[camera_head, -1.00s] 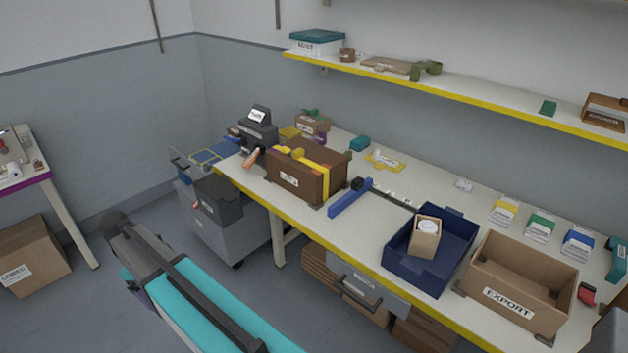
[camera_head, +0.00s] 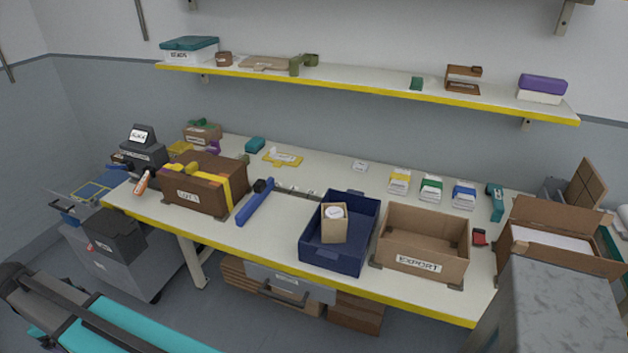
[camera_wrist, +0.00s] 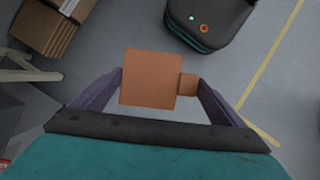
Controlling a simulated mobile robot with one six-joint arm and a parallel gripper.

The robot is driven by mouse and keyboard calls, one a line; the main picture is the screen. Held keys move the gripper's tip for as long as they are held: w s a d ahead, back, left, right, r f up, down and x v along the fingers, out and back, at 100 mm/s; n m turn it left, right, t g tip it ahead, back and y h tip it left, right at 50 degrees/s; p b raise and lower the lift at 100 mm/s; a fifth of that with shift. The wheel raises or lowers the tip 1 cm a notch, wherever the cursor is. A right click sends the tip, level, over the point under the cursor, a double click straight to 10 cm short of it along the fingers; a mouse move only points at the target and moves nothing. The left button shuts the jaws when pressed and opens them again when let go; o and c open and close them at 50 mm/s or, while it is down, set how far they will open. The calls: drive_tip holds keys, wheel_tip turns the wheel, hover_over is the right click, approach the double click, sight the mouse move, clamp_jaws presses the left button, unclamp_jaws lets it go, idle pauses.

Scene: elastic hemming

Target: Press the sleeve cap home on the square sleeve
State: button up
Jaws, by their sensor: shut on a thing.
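In the wrist view my gripper (camera_wrist: 160,78) has its two purple fingers shut on a flat orange-brown square piece (camera_wrist: 150,82) with a small square tab on its right side. It looks like the sleeve cap. Below it in that view lies grey floor, so it is held away from the bench. The gripper's fingers do not show in the head view. I cannot pick out the square sleeve with certainty; a brown open-sided square piece (camera_head: 461,84) stands on the wall shelf.
The bench (camera_head: 290,216) carries a brown tied box (camera_head: 190,196), a navy bin (camera_head: 332,262) with a small carton, and an EXPORT box (camera_head: 425,243). A grey cabinet (camera_head: 550,310) stands at front right. A dark rounded machine (camera_wrist: 208,22) is on the floor.

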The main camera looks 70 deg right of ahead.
drive_tip(key=s+d+r+p, duration=0.2)
drive_tip(key=s+d+r, duration=0.2)
drive_tip(key=d, duration=0.7)
drive_tip(key=s+d+r+p, duration=0.2)
drive_tip(key=s+d+r, duration=0.2)
drive_tip(key=d, duration=0.7)
drive_tip(key=s+d+r+p, duration=0.2)
drive_tip(key=s+d+r, duration=0.2)
drive_tip(key=d, duration=0.7)
drive_tip(key=s+d+r+p, duration=0.2)
drive_tip(key=s+d+r, duration=0.2)
drive_tip(key=s+d, duration=0.3)
drive_tip(key=s+d+r+p, duration=0.2)
drive_tip(key=s+d+r, duration=0.2)
drive_tip(key=s, duration=0.9)
drive_tip(key=s+d+r+p, duration=0.2)
drive_tip(key=s+d+r, duration=0.2)
drive_tip(key=s+d, duration=0.6)
drive_tip(key=shift+r+m, duration=0.15)
drive_tip(key=shift+m, duration=0.15)
drive_tip(key=shift+r+p, duration=0.1)
drive_tip(key=shift+p, duration=0.55)
drive_tip(key=b, duration=0.2)
hover_over(336, 215)
drive_tip(key=w, duration=0.1)
drive_tip(key=shift+a+f, duration=0.15)
drive_tip(key=shift+f, duration=1.35)
drive_tip(key=shift+a+f, duration=0.15)
drive_tip(key=shift+f, duration=1.35)
drive_tip(key=shift+f, duration=1.35)
